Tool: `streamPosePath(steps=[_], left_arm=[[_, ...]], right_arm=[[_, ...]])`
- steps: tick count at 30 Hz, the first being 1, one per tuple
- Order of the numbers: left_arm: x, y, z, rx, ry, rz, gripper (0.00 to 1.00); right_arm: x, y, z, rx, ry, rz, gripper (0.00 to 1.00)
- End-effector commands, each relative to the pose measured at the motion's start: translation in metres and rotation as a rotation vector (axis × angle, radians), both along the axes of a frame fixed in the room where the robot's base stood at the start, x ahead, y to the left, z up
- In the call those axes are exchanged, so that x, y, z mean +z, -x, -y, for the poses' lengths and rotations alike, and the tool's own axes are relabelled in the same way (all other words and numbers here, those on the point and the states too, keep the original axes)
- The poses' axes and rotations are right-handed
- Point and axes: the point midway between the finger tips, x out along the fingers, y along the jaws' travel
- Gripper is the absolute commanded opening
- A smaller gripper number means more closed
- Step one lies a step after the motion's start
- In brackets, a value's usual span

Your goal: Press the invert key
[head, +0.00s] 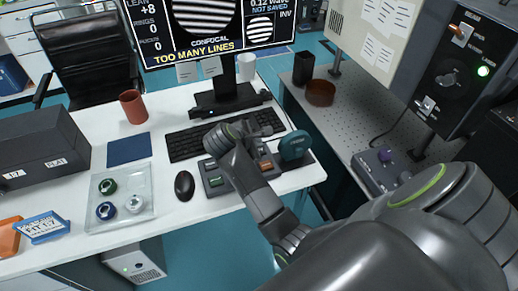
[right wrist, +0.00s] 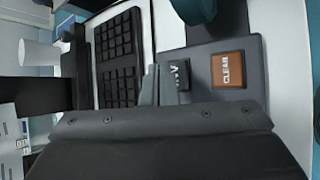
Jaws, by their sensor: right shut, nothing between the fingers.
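The dark grey key box (head: 213,194) stands on the white desk in front of the keyboard (head: 188,143). My right gripper (head: 266,130) is low over its far side, shut and empty. In the right wrist view the shut fingertips (right wrist: 151,88) are right beside a dark key (right wrist: 179,76) whose lettering is partly covered and ends in V. I cannot tell whether they touch it. The orange CLEAR key (right wrist: 228,69) lies on the other side of it; it also shows in the head view (head: 266,165). The monitor (head: 218,30) shows fringes, TOO MANY LINES and INV. My left gripper is not in view.
A teal round object (head: 295,146) stands at the box's right end. The mouse (head: 184,186) and a clear tray (head: 121,194) with several rings lie to the left. A red cup (head: 133,106) stands behind. A perforated optical table (head: 346,128) is on the right.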

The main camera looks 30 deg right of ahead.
Motion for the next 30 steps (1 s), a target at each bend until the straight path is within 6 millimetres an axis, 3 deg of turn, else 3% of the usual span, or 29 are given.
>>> streamPosePath(steps=[5,19,30], left_arm=[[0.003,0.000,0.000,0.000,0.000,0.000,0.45],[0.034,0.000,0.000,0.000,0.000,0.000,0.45],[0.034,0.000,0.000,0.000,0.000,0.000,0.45]], right_arm=[[0.004,0.000,0.000,-0.001,0.000,0.001,0.00],[0.049,0.000,0.000,0.000,0.000,0.001,0.00],[0.050,0.000,0.000,0.000,0.000,0.000,0.00]])
